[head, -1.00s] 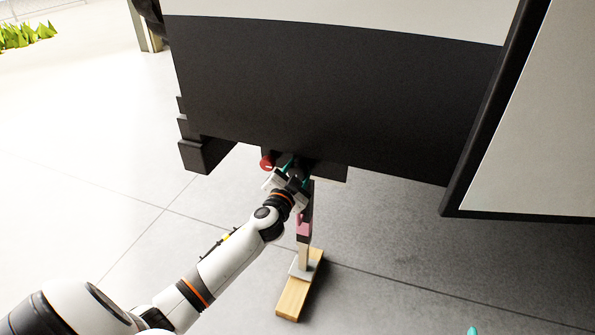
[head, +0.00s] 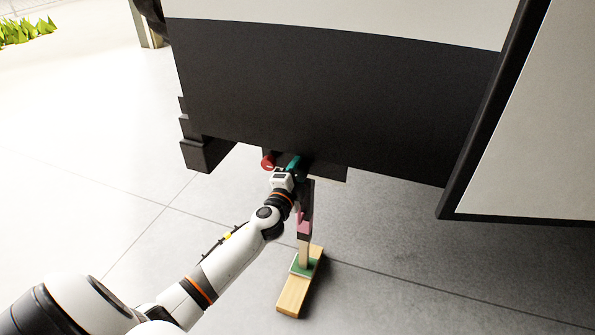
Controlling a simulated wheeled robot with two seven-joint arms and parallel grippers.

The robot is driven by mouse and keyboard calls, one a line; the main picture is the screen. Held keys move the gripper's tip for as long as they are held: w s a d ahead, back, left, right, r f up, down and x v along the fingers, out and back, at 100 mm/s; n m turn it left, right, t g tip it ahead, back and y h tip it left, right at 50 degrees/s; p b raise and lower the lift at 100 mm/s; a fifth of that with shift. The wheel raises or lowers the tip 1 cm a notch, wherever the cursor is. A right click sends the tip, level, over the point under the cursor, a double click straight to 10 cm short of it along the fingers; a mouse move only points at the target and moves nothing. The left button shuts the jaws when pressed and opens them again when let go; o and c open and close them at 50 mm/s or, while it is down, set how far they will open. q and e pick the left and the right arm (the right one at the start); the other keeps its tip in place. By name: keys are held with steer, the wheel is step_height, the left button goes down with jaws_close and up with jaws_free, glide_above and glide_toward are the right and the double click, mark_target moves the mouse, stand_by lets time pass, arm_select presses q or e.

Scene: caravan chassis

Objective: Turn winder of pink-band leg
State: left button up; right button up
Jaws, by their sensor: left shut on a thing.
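The pink-band leg (head: 305,227) stands upright below the dark chassis skirt. Its foot plate (head: 302,266), edged green, rests on a wooden block (head: 299,287). My left gripper (head: 293,164), with teal fingers, is at the top of the leg under the skirt edge. It is shut on the winder, which is mostly hidden behind the fingers and wrist. A red round piece (head: 267,162) shows just left of the fingers. My right gripper is out of view.
The caravan's dark skirt (head: 320,95) hangs directly above and behind my gripper. A dark stepped block (head: 205,153) juts out at its left corner. A dark-framed pale panel (head: 535,120) stands at right. The paved floor (head: 110,180) at left is clear.

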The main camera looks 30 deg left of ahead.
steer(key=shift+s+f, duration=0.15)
arm_select(q)
steer(key=shift+f, duration=0.1)
steer(key=o, duration=1)
steer(key=shift+s, duration=0.1)
steer(key=shift+p+v, duration=0.45)
steer(key=shift+v, duration=5.55)
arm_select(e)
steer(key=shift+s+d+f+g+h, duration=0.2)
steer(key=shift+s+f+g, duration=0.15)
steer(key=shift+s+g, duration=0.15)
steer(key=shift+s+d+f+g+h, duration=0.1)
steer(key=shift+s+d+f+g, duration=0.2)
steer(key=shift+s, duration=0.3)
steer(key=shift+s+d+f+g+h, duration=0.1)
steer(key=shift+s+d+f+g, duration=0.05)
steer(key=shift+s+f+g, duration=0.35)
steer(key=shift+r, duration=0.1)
